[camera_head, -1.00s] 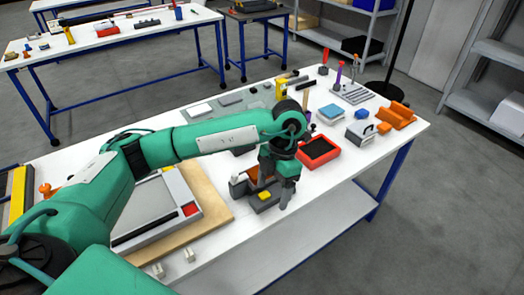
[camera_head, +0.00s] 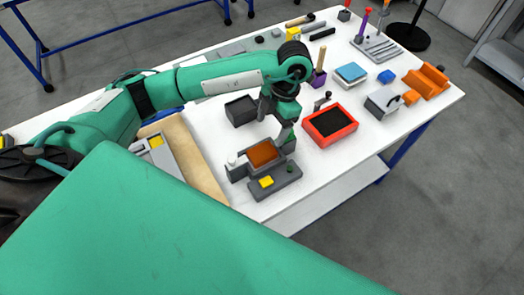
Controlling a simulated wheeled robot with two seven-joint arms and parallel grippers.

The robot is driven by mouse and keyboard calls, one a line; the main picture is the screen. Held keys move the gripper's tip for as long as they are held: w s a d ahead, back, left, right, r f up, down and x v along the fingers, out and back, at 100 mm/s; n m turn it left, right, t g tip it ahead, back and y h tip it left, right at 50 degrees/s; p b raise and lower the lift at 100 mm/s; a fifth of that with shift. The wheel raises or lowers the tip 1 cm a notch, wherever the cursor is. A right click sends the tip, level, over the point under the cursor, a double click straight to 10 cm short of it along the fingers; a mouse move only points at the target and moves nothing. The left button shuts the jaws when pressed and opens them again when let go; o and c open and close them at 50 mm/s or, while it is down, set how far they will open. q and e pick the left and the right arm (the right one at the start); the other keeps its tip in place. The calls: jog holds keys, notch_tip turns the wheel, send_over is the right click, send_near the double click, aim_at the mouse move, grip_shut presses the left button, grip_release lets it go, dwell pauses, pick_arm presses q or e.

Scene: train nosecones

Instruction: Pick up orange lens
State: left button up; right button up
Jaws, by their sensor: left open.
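The orange lens (camera_head: 262,153) is a flat brownish-orange rectangle lying in a grey holder (camera_head: 238,172) near the front edge of the white table. My left gripper (camera_head: 279,128) points down just behind and to the right of the lens, close to the holder's back right corner. It is open, and nothing shows between its fingers. One finger is partly hidden by the gripper's own body, and I cannot tell whether it touches the holder. My right gripper is not in view.
A grey block with a yellow button (camera_head: 266,182) sits in front of the holder. A red tray with dark filling (camera_head: 331,124) stands to the right, and a black box (camera_head: 241,111) behind. A wooden board (camera_head: 188,150) lies left. Orange blocks (camera_head: 425,82) stand far right.

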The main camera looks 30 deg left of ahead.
aim_at(262, 151)
pick_arm(q)
jog(key=x, duration=0.3)
jog(key=shift+f+p, duration=0.15)
jog(key=shift+p, duration=0.25)
jog(key=shift+s+f, duration=0.15)
jog(key=shift+f, duration=0.2)
jog(key=p+x, duration=0.3)
jog(key=x, duration=0.1)
jog(key=shift+s+a, duration=0.15)
jog(key=shift+f, duration=0.4)
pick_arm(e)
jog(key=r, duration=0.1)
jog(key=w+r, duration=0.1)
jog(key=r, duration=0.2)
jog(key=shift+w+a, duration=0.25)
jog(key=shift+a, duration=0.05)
pick_arm(q)
jog(key=c, duration=1.2)
jog(key=shift+o, duration=0.2)
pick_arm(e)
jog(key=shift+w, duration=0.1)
